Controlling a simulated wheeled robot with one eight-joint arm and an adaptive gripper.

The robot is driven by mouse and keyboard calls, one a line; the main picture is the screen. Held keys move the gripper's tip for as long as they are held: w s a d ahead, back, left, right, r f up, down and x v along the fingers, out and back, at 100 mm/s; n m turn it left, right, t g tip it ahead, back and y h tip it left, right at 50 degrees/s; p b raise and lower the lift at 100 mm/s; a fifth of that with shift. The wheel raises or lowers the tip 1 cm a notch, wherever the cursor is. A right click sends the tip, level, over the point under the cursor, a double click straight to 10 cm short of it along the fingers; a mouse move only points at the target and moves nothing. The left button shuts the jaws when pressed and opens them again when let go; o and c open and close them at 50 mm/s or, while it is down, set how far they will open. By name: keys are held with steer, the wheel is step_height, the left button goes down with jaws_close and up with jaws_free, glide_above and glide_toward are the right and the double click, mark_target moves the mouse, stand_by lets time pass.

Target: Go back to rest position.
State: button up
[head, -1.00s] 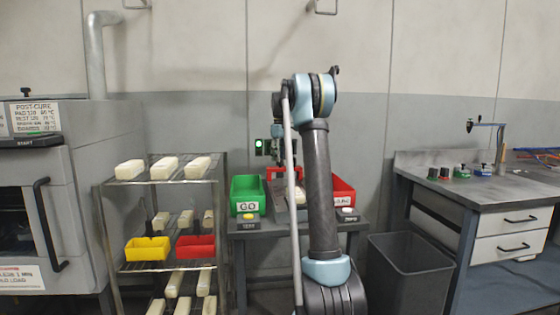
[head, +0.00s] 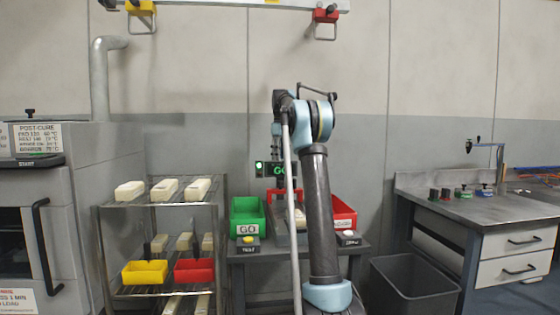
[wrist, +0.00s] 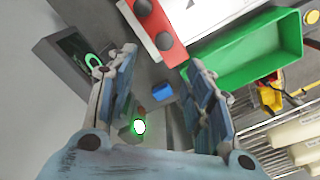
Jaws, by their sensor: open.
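My arm (head: 320,215) stands upright in the middle of the head view, with its elbow bent at the top. My gripper is mostly hidden there behind the arm, above the small test table. In the wrist view my gripper (wrist: 160,88) has its two fingers wide apart with nothing held between them. Beyond the fingers are a small blue piece (wrist: 163,92) and a lit green lamp (wrist: 139,127); both look apart from the fingers. A green bin (wrist: 245,55) lies to the upper right.
The test table holds the green GO bin (head: 247,218) and a red bin (head: 343,211). A rack (head: 115,250) with pale blocks stands left, beside the oven (head: 50,200). A grey waste bin (head: 415,285) and workbench (head: 500,205) stand right. An overhead rail (head: 230,4) crosses above.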

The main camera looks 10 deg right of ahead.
steer(key=s+f+m+t, duration=0.15)
steer(key=s+f, duration=0.25)
steer(key=s, duration=1.2)
steer(key=s+f+m, duration=0.3)
steer(key=s+f, duration=0.2)
steer(key=s, duration=1.1)
steer(key=s+f+m, duration=0.4)
steer(key=s+f, duration=2.1)
steer(key=f, duration=0.1)
steer(key=shift+s+t, duration=0.35)
steer(key=shift+d, duration=0.1)
steer(key=shift+w+f, duration=0.2)
steer(key=shift+w, duration=0.2)
